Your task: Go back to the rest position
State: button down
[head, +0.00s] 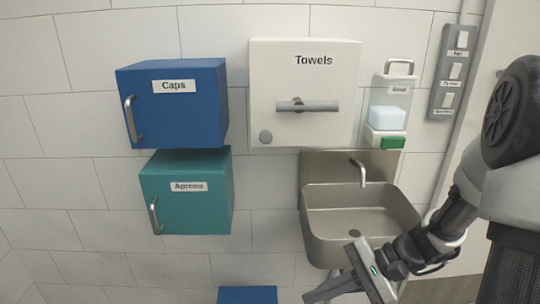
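My gripper (345,292) is at the bottom right of the head view, at the end of my dark arm, which comes in from the right edge. It is in front of and below the steel sink (322,243). The ends of its fingers are near or past the bottom edge, so I cannot tell whether it is open or shut. I see no object in it.
A blue Caps box (205,105) and a teal Aprons box (207,215) hang at left. A white Towels box (335,75), a soap dispenser (388,117) and a switch panel (450,85) are on the wall. Another blue box (247,295) shows at the bottom.

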jog(key=s+d+r+n+t+h, duration=0.35)
jog(key=r+n+h, duration=0.2)
jog(key=r, duration=0.25)
jog(key=s+d+r+n+t+h, duration=0.2)
jog(key=s+r+n+h, duration=0.3)
jog(key=r, duration=0.3)
notch_tip(320, 180, up, 18)
jog(key=p, duration=1.7)
jog(key=shift+a+m+p, duration=0.3)
jog(key=shift+m, duration=0.15)
jog(key=shift+h, duration=0.25)
